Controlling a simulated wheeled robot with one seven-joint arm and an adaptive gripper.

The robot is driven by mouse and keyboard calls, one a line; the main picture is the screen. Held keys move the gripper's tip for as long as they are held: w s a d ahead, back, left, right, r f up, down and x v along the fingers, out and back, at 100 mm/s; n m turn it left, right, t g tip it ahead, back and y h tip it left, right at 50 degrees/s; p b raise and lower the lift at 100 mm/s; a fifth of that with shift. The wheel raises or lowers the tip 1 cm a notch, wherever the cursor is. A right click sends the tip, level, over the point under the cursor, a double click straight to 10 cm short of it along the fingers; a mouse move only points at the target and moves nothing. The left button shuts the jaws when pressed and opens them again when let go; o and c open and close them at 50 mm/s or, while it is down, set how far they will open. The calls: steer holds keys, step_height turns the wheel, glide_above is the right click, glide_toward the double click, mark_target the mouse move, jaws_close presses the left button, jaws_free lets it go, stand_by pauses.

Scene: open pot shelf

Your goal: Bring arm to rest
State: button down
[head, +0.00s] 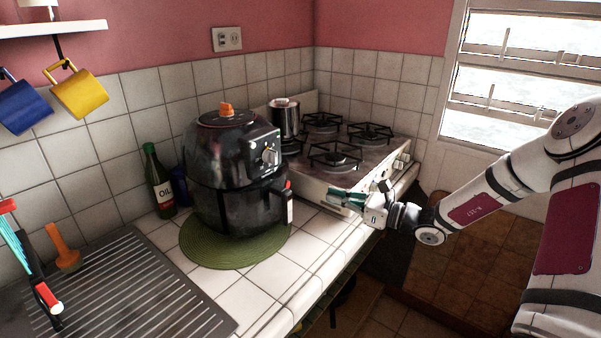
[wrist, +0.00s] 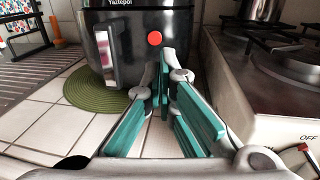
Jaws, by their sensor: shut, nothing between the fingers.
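My gripper (head: 345,196) is shut and empty, with its teal fingers together. It hangs over the front edge of the tiled counter, beside the stove's front corner, and points left toward the air fryer. In the wrist view the closed fingers (wrist: 164,85) show in the middle, in front of the black air fryer (wrist: 150,60). My arm reaches in from the right side of the head view, bent at the elbow. I see no contact between the gripper and anything else.
The air fryer (head: 235,170) stands on a green round mat (head: 240,255). The white stove (head: 345,165) with a metal pot (head: 284,118) is behind the gripper. An oil bottle (head: 159,182), drying rack (head: 130,290) and hanging mugs (head: 80,94) are at left. Open floor lies before the counter.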

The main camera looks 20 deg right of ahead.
steer(key=s+a+r+n+g+h, duration=0.25)
steer(key=s+a+n+g, duration=0.25)
steer(key=s+a+n, duration=0.25)
steer(key=s+a+r+n+g+h, duration=0.1)
steer(key=s+a+r+n+g, duration=0.2)
steer(key=s+a+n+g, duration=0.4)
steer(key=s+d+r+n+t+h, duration=0.1)
steer(key=s+d+r+n+h, duration=0.1)
steer(key=s, duration=0.5)
steer(key=s+d+r+n+t+h, duration=0.1)
steer(key=s+d+r+n+h, duration=0.1)
steer(key=s+r+n+h, duration=0.2)
steer(key=s+d+r+n+t+h, duration=0.2)
steer(key=s+n, duration=0.4)
steer(key=s, duration=0.3)
steer(key=shift+s+d+r+h, duration=0.3)
steer(key=shift+d+r+h, duration=0.2)
steer(key=shift+r+h, duration=0.3)
steer(key=shift+n, duration=0.25)
